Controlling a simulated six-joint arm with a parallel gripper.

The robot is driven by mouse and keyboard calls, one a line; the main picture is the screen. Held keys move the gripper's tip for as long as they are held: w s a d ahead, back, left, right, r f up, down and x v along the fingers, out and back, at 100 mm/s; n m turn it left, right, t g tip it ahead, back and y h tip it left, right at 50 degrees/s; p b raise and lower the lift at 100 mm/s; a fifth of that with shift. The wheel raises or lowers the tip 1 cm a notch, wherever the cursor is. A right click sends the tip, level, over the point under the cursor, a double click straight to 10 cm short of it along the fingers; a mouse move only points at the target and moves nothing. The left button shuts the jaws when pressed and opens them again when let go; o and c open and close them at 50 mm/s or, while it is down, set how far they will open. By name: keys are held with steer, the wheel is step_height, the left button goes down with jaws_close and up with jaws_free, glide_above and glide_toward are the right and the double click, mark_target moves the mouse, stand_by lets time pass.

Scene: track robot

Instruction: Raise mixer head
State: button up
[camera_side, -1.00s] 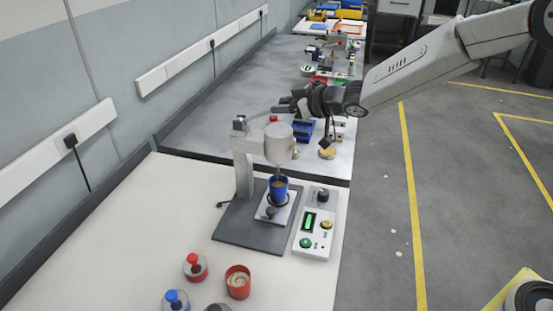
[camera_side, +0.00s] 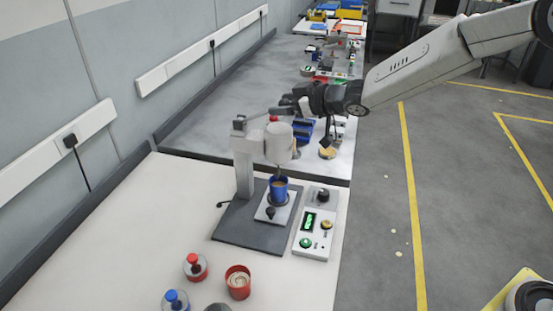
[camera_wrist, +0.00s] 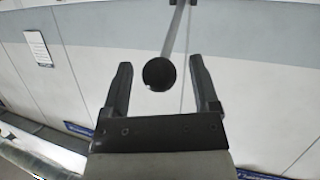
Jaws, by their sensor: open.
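The mixer stands on the white bench, with its grey cylindrical head (camera_side: 279,142) held by a light post (camera_side: 243,172) above a blue cup (camera_side: 279,190). The mixer lever (camera_side: 257,113) slants up from the post top to my gripper (camera_side: 289,105). In the wrist view the lever shaft (camera_wrist: 174,32) ends in a black ball knob (camera_wrist: 159,74). My gripper (camera_wrist: 161,62) is open, one finger on each side of the knob, with gaps visible on both sides. Whether the knob lies fully between the fingers in depth is unclear.
A control box (camera_side: 316,224) with a green display stands right of the mixer base (camera_side: 240,226). A wall is at left; open floor lies to the right.

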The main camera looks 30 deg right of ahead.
steer(key=v, duration=0.7)
steer(key=shift+s, duration=0.2)
steer(key=shift+d+r, duration=0.1)
steer(key=s+d+f+m+g+h, duration=0.3)
steer(key=s+d+f+m+h, duration=0.1)
steer(key=s+d+f+h, duration=0.3)
steer(key=s+d+f+m+g, duration=0.1)
steer(key=s+f+g, duration=0.2)
steer(key=s, duration=0.5)
steer(key=s+d+f+m+g, duration=0.1)
steer(key=s+f+m+g, duration=0.1)
steer(key=s, duration=0.7)
step_height(320, 180, down, 2)
steer(key=shift+s+d+f+g, duration=0.25)
steer(key=shift+s+g, duration=0.1)
steer(key=shift+g, duration=0.55)
